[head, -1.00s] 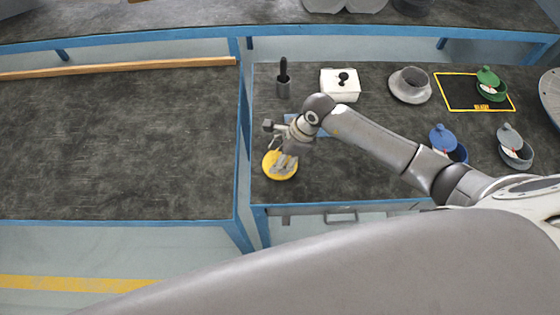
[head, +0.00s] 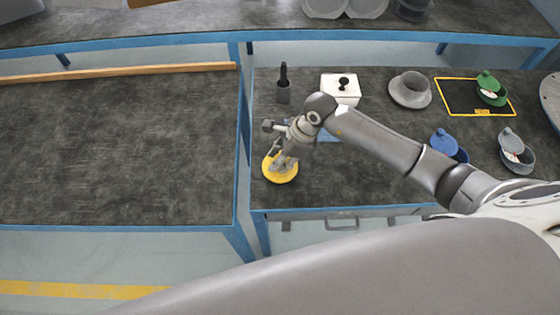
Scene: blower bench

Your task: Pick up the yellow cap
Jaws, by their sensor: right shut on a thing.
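The yellow cap (head: 271,175) is a round yellow disc near the left front of the right-hand bench, in the head view. My right gripper (head: 283,165) reaches down over it from the upper right and is shut on it; the fingers hide the cap's middle. I cannot tell whether the cap touches the bench top or is slightly above it. My left gripper is not in view.
A grey flanged part (head: 410,91), a green part (head: 490,89), a blue part (head: 444,143) and a grey part (head: 514,153) lie right. The left bench (head: 110,150) is clear.

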